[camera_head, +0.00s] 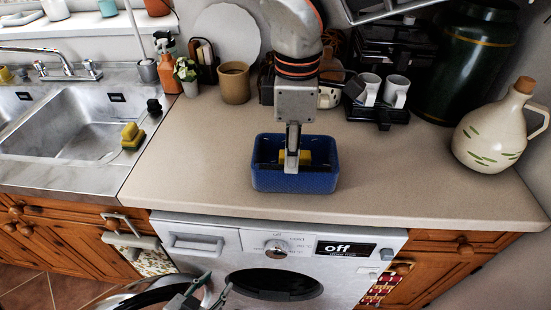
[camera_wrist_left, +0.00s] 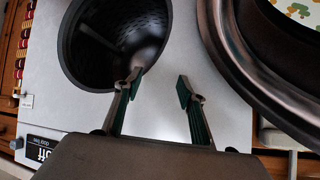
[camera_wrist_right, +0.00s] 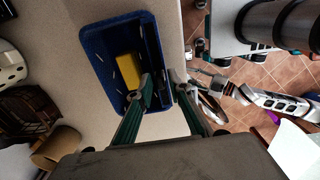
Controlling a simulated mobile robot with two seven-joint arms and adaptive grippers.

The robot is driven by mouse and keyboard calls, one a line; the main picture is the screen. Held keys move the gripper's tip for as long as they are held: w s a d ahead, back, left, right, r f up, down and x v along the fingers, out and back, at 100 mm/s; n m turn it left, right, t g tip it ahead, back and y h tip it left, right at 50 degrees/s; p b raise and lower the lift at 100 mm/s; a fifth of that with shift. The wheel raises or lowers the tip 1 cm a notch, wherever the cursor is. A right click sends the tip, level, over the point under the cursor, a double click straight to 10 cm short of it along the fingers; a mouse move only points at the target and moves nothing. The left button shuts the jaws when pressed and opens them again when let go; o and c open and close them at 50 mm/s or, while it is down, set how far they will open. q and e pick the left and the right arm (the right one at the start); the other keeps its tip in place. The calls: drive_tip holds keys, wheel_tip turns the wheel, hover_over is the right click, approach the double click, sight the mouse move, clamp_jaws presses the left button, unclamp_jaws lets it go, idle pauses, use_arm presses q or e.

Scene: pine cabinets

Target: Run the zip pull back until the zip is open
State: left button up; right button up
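No zip or zip pull can be made out in any view. A blue box (camera_head: 318,183) stands on the counter, with a yellow block, perhaps a sponge (camera_wrist_right: 130,68), inside it; the box also fills the upper middle of the right wrist view (camera_wrist_right: 98,48). My right gripper (camera_head: 291,160) reaches down at the box. In the right wrist view its fingers (camera_wrist_right: 162,88) are apart, around the box's near wall; whether they grip it is unclear. My left gripper (camera_head: 207,287) is low, before the washing machine (camera_head: 215,262). In the left wrist view its fingers (camera_wrist_left: 160,83) are spread, with nothing between them.
The sink (camera_head: 75,130) is at the left, with a yellow brush (camera_head: 132,134) by its edge. A plant, a brown mug (camera_head: 234,82), white cups (camera_head: 396,91) and a jug (camera_head: 492,130) line the back. The washing machine door (camera_wrist_left: 225,60) is open. The counter right of the box is clear.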

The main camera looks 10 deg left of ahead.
use_arm(q)
drive_tip(key=shift+t, duration=0.3)
drive_tip(key=r+p, duration=0.2)
drive_tip(key=w+r+p, duration=0.1)
drive_tip(key=r, duration=0.2)
drive_tip(key=shift+w+r+p, duration=0.1)
drive_tip(key=shift+p, duration=0.25)
use_arm(e)
wheel_tip(320, 180, up, 8)
drive_tip(key=shift+f, duration=0.15)
